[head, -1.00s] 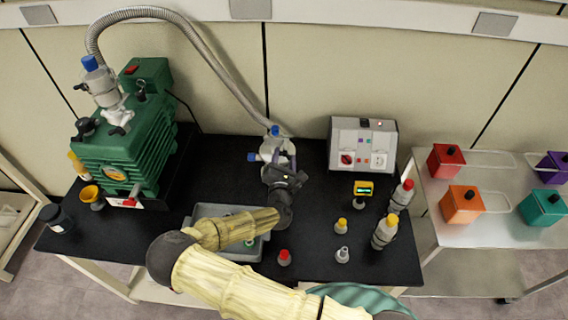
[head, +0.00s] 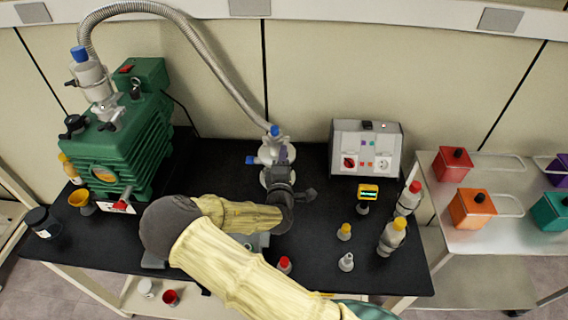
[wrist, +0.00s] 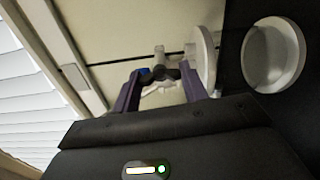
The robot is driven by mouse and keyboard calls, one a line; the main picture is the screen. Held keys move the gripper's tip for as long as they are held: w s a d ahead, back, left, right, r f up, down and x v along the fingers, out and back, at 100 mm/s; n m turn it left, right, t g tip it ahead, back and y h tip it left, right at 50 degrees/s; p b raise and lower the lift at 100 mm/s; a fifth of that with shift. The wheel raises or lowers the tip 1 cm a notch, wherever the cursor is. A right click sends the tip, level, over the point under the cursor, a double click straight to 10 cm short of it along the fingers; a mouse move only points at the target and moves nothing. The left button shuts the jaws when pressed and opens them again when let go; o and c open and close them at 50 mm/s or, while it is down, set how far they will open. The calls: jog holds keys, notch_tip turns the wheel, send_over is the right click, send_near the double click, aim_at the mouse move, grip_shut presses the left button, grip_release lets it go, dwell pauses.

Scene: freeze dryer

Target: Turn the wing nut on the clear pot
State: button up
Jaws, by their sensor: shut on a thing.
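The pot assembly (head: 267,156) stands at the back middle of the black bench, pale grey with blue caps, with the metal hose running to its top. A pale round flange (wrist: 206,62) is close beside the right finger. The wing nut is hidden behind my gripper in the head view, and the clear wall is hard to make out.
A green pump (head: 130,135) stands at left and a grey socket box (head: 366,148) at right. Several small bottles stand at the front right, near a yellow-topped bottle (head: 392,238). My arm crosses the front middle, hiding most of a grey tray (head: 153,260).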

jog(key=shift+f+n+b, duration=0.1)
jog(key=shift+n+b, duration=10)
jog(key=shift+b, duration=15.65)
